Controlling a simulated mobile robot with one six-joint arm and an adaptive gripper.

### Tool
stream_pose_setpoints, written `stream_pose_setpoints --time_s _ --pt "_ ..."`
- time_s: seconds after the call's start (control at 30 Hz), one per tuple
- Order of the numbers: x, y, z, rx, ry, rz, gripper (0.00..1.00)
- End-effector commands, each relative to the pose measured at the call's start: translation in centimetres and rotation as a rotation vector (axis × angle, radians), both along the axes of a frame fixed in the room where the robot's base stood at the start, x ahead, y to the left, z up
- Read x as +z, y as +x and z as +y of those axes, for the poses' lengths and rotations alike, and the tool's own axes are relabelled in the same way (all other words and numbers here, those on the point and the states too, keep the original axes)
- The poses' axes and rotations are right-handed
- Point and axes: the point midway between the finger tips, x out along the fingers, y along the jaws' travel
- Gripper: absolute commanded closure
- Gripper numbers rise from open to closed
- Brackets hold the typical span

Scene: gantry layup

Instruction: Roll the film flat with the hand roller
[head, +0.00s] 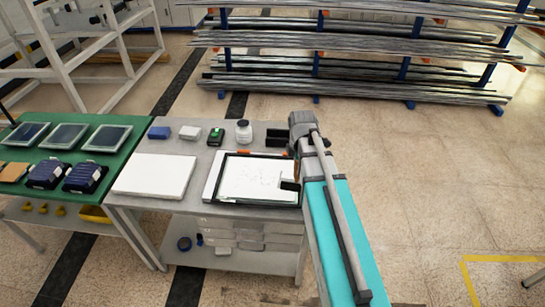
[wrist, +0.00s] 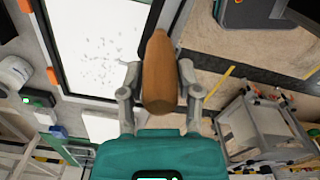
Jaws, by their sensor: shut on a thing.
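The white film (head: 250,178) lies in a dark-edged frame on the grey table, with faint grey marks scattered over its middle. The film also shows at the upper left of the wrist view (wrist: 92,38), with the same grey flecks. My gripper (wrist: 160,75) is shut on the brown wooden handle of the hand roller (wrist: 160,62), one finger on each side. The handle points away from the wrist, toward the frame's edge. The roller's far end is not clear in the wrist view. In the head view my arm covers the table's right end, and the held roller cannot be made out.
Orange clips (head: 250,153) sit along the frame's back edge. A white board (head: 155,176) lies to its left. A white jar (head: 245,132), a green-and-black device (head: 216,135) and small blocks stand behind. A green table (head: 95,136) adjoins at left. Open floor lies right.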

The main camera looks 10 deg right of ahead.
Motion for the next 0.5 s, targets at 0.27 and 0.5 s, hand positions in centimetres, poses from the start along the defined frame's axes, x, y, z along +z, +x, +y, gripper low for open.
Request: stream_pose_setpoints --time_s 0.27,0.5 --pt "0.0 3.3 3.6 0.044 0.0 0.0 0.94" --pt "0.0 5.8 7.4 0.083 0.0 0.0 0.94"
